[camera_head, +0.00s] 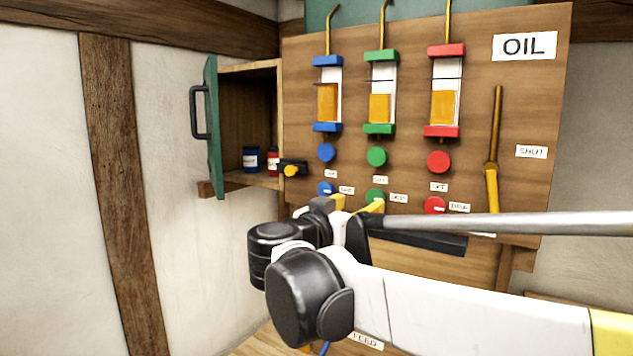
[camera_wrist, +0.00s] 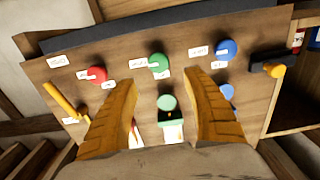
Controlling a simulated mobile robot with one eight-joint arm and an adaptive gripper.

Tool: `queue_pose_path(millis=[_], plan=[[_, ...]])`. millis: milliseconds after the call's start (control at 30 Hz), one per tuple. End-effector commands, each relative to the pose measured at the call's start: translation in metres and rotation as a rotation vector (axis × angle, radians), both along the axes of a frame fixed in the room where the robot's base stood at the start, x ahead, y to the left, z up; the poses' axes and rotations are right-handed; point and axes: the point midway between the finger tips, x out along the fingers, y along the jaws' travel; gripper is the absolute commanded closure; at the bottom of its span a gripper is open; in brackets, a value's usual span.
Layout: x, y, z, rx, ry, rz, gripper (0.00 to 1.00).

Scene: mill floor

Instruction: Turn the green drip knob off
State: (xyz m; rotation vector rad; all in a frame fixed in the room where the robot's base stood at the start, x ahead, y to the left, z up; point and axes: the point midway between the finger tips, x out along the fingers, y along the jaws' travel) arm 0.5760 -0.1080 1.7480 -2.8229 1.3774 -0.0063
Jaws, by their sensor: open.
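The green drip knob (camera_head: 375,195) is the lower green knob on the wooden oil panel (camera_head: 545,90), with small white labels beside it. In the head view my gripper partly covers it. In the wrist view, where the panel appears upside down, the knob (camera_wrist: 158,62) is just beyond my fingertips, between their lines. The round upper green knob (camera_wrist: 167,102) shows between the fingers.
Lower blue (camera_head: 325,188) and red (camera_head: 434,205) knobs flank the green one, with the green oiler glass (camera_head: 380,107) above. A yellow lever (camera_head: 491,185) stands right. A cabinet with an open green door (camera_head: 211,130) holds a blue jar (camera_head: 250,159) and a red jar (camera_head: 272,162).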

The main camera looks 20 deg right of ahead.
Motion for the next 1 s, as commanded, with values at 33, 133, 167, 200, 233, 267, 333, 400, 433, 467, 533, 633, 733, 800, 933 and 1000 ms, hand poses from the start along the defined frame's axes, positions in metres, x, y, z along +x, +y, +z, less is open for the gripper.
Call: queue_pose_path(millis=[33, 133, 167, 200, 233, 267, 333, 400, 433, 467, 533, 633, 733, 800, 933, 1000], plan=[[0.005, -0.008, 0.0, 0.001, 0.001, -0.004, 0.42], [0.017, -0.024, 0.0, 0.0, 0.001, -0.005, 0.42], [0.021, -0.029, 0.001, 0.0, 0.001, -0.005, 0.42], [0.026, -0.036, 0.001, 0.001, 0.002, -0.005, 0.42], [0.029, -0.041, 0.001, 0.001, 0.002, -0.005, 0.42], [0.033, -0.045, 0.001, 0.0, 0.003, -0.005, 0.42], [0.041, -0.055, 0.0, 0.0, 0.003, -0.004, 0.42], [0.047, -0.063, 0.0, 0.0, 0.003, -0.003, 0.42], [0.05, -0.066, 0.0, 0.0, 0.003, -0.003, 0.42], [0.052, -0.068, 0.0, 0.0, 0.003, -0.003, 0.42], [0.056, -0.072, 0.0, 0.001, 0.003, -0.002, 0.42], [0.058, -0.076, -0.001, 0.001, 0.003, -0.001, 0.42], [0.059, -0.077, -0.001, 0.001, 0.003, 0.0, 0.42], [0.059, -0.076, -0.001, 0.001, 0.003, 0.0, 0.42], [0.058, -0.076, -0.001, 0.001, 0.003, 0.0, 0.56], [0.058, -0.076, -0.001, 0.001, 0.003, 0.0, 0.77]])
